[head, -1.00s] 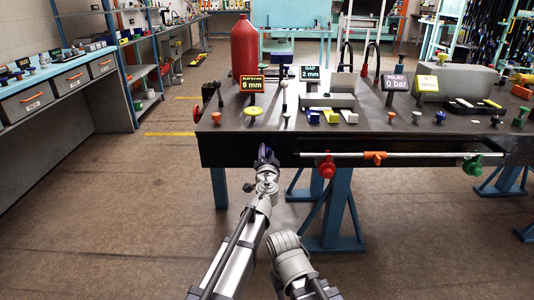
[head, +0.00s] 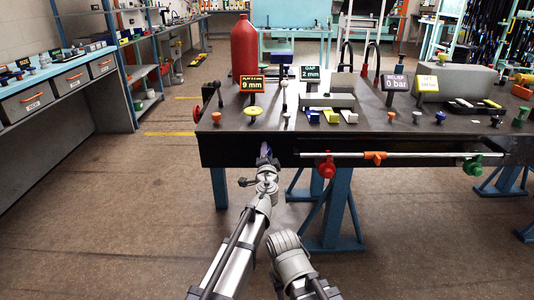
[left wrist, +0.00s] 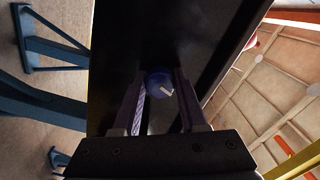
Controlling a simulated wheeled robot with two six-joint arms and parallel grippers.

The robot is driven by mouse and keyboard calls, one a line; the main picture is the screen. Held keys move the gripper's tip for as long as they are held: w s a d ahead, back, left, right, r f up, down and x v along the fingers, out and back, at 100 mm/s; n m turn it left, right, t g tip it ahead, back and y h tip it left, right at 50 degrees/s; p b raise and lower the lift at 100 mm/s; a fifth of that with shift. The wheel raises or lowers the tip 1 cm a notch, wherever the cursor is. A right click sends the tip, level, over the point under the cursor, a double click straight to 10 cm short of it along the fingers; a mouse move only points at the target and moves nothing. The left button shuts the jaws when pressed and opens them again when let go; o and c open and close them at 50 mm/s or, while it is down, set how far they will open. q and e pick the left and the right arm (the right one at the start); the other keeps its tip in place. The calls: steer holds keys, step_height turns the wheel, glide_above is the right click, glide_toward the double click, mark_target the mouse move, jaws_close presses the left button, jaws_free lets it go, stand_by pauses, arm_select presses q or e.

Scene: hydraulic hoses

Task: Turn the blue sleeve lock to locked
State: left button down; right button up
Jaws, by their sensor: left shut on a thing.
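The blue sleeve lock (left wrist: 157,80) is a round blue knob with a short white mark, on the dark front face of the bench. In the left wrist view the mark slants down to the right. My left gripper (left wrist: 160,100) is shut on the knob, one finger on each side. In the head view the left gripper (head: 266,158) reaches the bench front from below, and the knob is mostly hidden by it.
A metal rod (head: 345,155) runs along the bench front to the right, with a red knob (head: 327,167), an orange clamp (head: 375,156) and a green knob (head: 473,165). A red bottle (head: 245,50) and several number signs stand on the bench. The floor at left is clear.

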arm_select(q)
steer(key=m, duration=1.3)
steer(key=shift+m, duration=0.4)
steer(key=shift+s, duration=0.1)
steer(key=shift+c, duration=2.2)
jaws_free()
steer(key=s, duration=0.7)
steer(key=shift+s, duration=0.35)
arm_select(e)
steer(key=shift+s+d, duration=0.6)
steer(key=shift+s, duration=0.25)
